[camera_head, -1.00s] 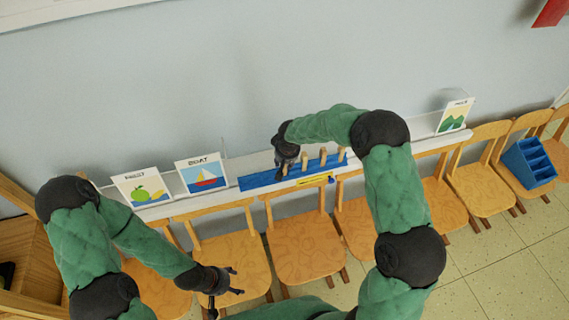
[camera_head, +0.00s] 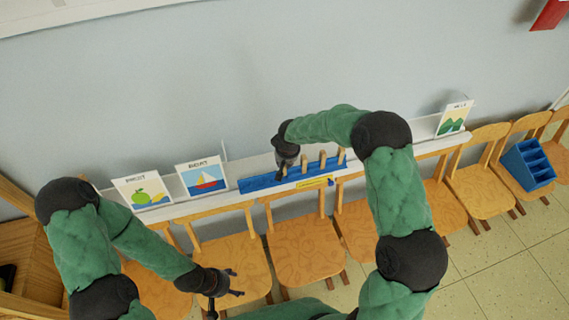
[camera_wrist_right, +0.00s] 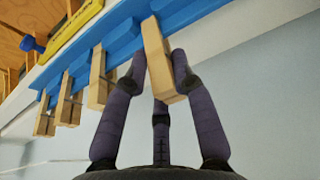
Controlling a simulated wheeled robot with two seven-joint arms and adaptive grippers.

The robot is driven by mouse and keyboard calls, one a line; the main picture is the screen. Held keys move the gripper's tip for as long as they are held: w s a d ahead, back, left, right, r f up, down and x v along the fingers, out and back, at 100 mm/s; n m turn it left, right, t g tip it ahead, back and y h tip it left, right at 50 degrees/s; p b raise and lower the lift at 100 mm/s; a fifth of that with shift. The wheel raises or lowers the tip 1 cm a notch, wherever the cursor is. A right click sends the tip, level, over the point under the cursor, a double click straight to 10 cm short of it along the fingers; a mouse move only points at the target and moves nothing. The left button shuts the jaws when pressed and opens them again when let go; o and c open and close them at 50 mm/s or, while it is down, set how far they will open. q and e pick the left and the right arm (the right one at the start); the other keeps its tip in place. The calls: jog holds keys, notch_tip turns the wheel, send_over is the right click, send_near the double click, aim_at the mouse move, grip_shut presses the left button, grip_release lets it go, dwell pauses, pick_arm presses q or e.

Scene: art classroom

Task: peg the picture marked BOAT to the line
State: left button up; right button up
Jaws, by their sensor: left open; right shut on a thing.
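The BOAT picture (camera_head: 203,178), a white card with a red and yellow sailboat on blue, leans upright on the white ledge, left of a blue peg rack (camera_head: 255,182). Several wooden pegs (camera_head: 323,160) stand in the rack. My right gripper (camera_head: 284,172) is over the rack's left part; in the right wrist view its fingers (camera_wrist_right: 160,75) are shut on a wooden peg (camera_wrist_right: 157,55), whose far end still meets the blue rack. My left gripper (camera_head: 232,284) is open and empty above the chairs, below the BOAT picture. I cannot make out the line.
A fruit picture (camera_head: 143,190) stands left of the BOAT picture, and a green hill picture (camera_head: 454,118) at the ledge's right end. A yellow strip (camera_head: 315,182) is on the rack's front. Wooden chairs (camera_head: 305,250) line the ledge. A blue bin (camera_head: 528,165) sits at right.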

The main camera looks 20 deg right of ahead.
jog(key=shift+r+p, duration=0.95)
jog(key=shift+r, duration=1.45)
jog(key=shift+s+r+b, duration=0.25)
jog(key=shift+s+b, duration=0.2)
jog(key=shift+s, duration=0.8)
jog(key=shift+s+r+b, duration=0.2)
jog(key=shift+s+b, duration=0.2)
jog(key=shift+s, duration=0.85)
jog(key=shift+f, duration=0.1)
